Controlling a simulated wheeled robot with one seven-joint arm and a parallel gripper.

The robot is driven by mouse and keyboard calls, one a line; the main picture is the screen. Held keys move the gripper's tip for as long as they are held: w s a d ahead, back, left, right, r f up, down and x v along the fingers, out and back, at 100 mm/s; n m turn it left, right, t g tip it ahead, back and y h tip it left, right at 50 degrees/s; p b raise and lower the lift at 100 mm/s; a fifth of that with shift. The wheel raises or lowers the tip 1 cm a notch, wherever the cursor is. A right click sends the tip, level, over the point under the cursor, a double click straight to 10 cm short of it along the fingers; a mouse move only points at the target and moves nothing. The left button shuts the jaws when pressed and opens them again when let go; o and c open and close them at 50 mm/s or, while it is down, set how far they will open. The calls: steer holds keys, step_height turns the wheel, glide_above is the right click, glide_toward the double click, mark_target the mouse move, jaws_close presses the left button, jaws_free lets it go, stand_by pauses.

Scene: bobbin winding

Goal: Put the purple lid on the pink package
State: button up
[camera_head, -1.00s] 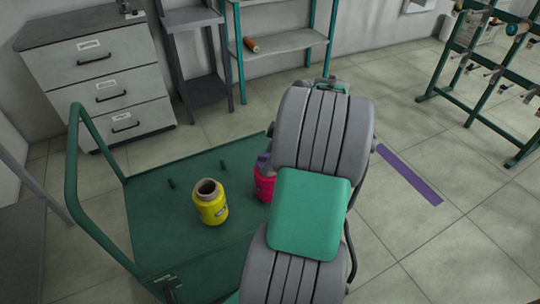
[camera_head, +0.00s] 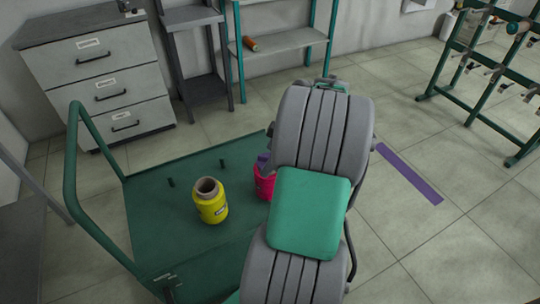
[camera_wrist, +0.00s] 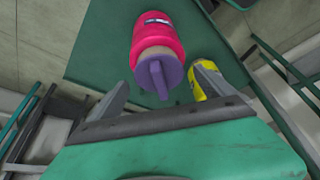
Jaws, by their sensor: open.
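The pink package (camera_head: 263,187) stands on the green cart, partly hidden behind my arm in the head view. It also shows in the wrist view (camera_wrist: 157,38), with a pale core at its top. The purple lid (camera_wrist: 157,76) with its raised grip lies over that core, though I cannot tell whether it is fully seated. A bit of purple shows above the package in the head view (camera_head: 262,159). My gripper (camera_wrist: 152,86) is open, with a finger on each side of the lid and gaps between them. The arm hides the gripper in the head view.
A yellow package (camera_head: 211,202) with an open brown core stands on the green cart (camera_head: 150,225), left of the pink one. It shows beside my right finger in the wrist view (camera_wrist: 207,80). Drawers, shelves and a green rack stand farther back.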

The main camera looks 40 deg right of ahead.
steer(key=p+v, duration=0.1)
steer(key=v, duration=0.6)
steer(key=shift+s+d+r, duration=0.1)
steer(key=shift+s+r, duration=0.05)
steer(key=shift+r, duration=0.2)
